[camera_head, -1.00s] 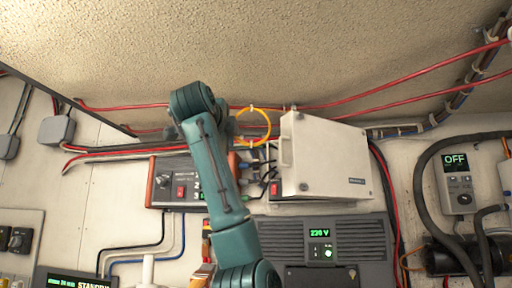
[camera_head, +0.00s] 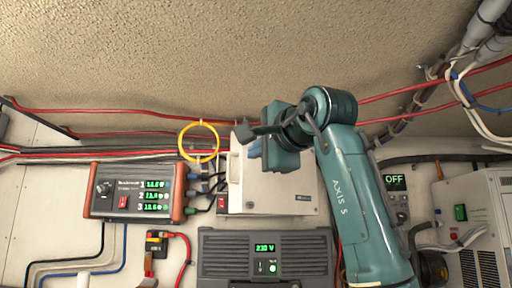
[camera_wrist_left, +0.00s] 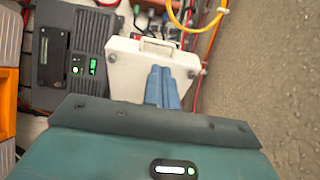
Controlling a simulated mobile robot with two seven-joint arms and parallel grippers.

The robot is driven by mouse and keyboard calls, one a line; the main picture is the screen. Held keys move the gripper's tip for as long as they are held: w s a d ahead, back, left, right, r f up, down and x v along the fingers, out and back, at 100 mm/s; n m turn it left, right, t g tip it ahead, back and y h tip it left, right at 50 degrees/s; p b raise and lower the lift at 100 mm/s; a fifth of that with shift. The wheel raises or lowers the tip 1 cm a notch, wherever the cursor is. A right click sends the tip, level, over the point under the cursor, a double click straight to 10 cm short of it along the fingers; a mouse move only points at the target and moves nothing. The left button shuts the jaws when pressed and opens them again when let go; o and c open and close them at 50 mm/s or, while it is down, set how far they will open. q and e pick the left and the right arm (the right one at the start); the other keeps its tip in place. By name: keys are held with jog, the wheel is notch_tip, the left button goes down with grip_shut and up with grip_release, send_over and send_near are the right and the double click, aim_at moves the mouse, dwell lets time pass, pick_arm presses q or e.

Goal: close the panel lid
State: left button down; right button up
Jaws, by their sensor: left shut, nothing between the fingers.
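The panel lid (camera_head: 270,195) is the pale cream front of a box on the wall, right of centre in the head view. A handle sits at its left edge. In the left wrist view the lid (camera_wrist_left: 130,75) shows with its handle at the top. My left gripper (camera_head: 254,148) is in front of the lid's upper part, its arm covering the lid's upper right. Its blue fingers (camera_wrist_left: 161,70) are shut together and empty, overlapping the lid in the wrist view. I cannot tell whether they touch it or how far the lid stands open. My right gripper is out of view.
A yellow cable loop (camera_head: 198,142) hangs left of the lid, with plugged cables below it. A red-ended meter unit (camera_head: 130,192) is at the left. A dark 230 V unit (camera_head: 265,258) is below. Red cables run along the ceiling edge.

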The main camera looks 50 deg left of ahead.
aim_at(229, 165)
pick_arm(q)
jog(key=p+x, duration=0.3)
jog(key=x, duration=0.7)
jog(key=shift+a, duration=0.3)
jog(key=shift+w+a, duration=0.1)
jog(key=shift+a, duration=0.15)
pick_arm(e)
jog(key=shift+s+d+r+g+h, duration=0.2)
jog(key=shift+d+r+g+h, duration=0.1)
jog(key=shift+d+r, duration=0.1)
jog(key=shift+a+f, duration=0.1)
